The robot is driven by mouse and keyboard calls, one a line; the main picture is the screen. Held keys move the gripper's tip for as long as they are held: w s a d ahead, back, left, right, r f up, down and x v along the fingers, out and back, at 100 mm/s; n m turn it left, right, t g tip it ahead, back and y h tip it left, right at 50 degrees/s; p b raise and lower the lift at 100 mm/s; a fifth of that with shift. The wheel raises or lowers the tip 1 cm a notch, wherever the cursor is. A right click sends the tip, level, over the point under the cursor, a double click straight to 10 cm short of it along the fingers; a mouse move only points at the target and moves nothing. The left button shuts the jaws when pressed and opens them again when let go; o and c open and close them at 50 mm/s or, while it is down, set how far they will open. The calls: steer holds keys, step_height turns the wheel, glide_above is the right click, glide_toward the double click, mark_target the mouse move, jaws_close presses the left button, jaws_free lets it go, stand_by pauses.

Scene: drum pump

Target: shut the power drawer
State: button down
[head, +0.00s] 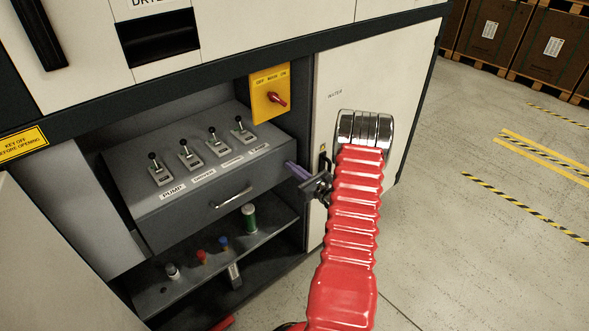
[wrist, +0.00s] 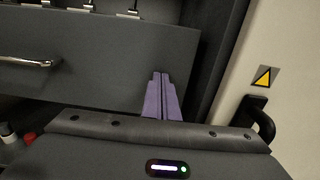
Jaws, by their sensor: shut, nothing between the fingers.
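The power drawer is the grey drawer (head: 228,200) in the open cabinet bay, with several toggle switches on its top and a silver handle (head: 231,197) on its front. It stands out over the shelf below, so it looks pulled out. Its front also fills the upper left of the wrist view (wrist: 100,55), with the handle (wrist: 28,63) at the left edge. My gripper (head: 290,165) is shut and empty, its purple fingers close to the right end of the drawer front. The fingertips (wrist: 160,76) overlap the front's lower right in the wrist view; I cannot tell if they touch.
A white door (head: 368,100) with a black handle (wrist: 262,120) is close right of my gripper. A yellow panel with a red switch (head: 277,98) is above the drawer's right end. A lower shelf (head: 190,285) holds small coloured items and a green cylinder (head: 249,217). Floor at right is clear.

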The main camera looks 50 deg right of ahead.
steer(key=s+a, duration=0.1)
steer(key=s, duration=1.3)
steer(key=shift+a+f, duration=0.15)
steer(key=shift+a, duration=0.1)
steer(key=shift+w, duration=0.1)
